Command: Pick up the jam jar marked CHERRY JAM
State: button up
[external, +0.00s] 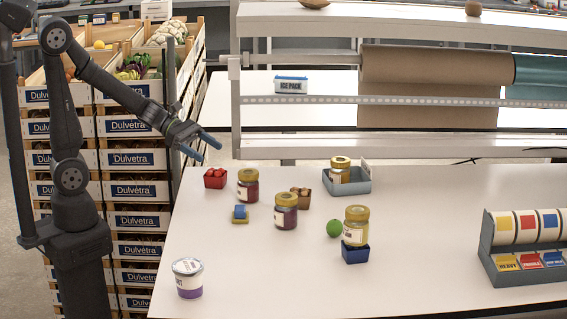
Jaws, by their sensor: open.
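Several jam jars with gold lids stand on the white table. A red jar (248,187) stands at the left, and a darker red jar (286,212) stands to its right and nearer the front. A yellowish jar (340,171) stands in a grey-blue tray (361,184) at the back. Another yellow jar (356,228) stands on a blue box (356,254). The labels are too small to read, so I cannot tell which says CHERRY JAM. My gripper (209,152) is open and empty, above the table's left back edge, up and left of the jars.
A white tub (187,278) is at front left, a label dispenser (522,245) at right. The front middle is clear.

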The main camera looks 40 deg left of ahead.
aim_at(253, 181)
jog(key=x, duration=1.7)
jog(key=shift+w+f, duration=0.1)
jog(key=shift+f, duration=0.1)
jog(key=shift+c, duration=0.5)
jog(key=c, duration=1.2)
